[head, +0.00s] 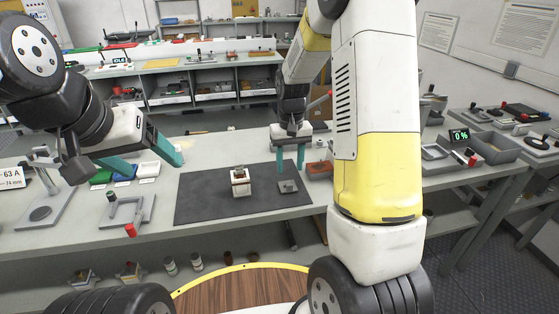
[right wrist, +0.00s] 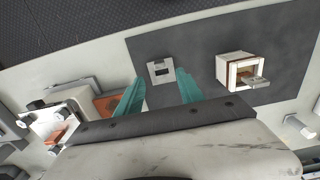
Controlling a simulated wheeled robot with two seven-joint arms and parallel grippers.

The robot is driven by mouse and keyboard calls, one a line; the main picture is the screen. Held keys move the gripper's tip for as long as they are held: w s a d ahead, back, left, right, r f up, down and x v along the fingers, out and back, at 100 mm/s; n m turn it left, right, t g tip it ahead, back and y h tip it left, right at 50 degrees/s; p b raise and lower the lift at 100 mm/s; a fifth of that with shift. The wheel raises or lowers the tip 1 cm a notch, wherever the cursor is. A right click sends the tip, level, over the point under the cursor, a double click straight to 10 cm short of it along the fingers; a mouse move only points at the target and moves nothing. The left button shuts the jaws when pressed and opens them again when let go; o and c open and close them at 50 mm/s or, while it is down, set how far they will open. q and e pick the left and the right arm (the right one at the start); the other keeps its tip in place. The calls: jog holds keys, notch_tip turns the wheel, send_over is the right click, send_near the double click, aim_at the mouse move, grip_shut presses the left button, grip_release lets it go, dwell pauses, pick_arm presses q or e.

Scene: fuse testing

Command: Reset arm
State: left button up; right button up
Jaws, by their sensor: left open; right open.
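My left gripper (head: 143,158) is on the left side of the head view, with its teal fingers apart and nothing between them. It is above the table, near the left end of the dark mat (head: 200,205). My right gripper (head: 292,162) points down over the right part of the mat. In the right wrist view its teal fingers (right wrist: 157,92) are spread and empty. A small grey plate with a light square (head: 288,186) lies on the mat just below it, and shows between and beyond the fingertips (right wrist: 161,70). A white box-like fixture (head: 240,182) stands mid-mat, left of the right gripper.
A press-like stand with a red knob (head: 130,205) sits left of the mat. A "0 %" display (head: 459,136) stands on the right bench.

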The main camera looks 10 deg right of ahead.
jog(key=s+a+r+t+y, duration=0.2)
jog(key=s+r+t, duration=0.4)
jog(key=s+r, duration=1.4)
jog(key=shift+s+a, duration=0.15)
jog(key=shift+s, duration=1)
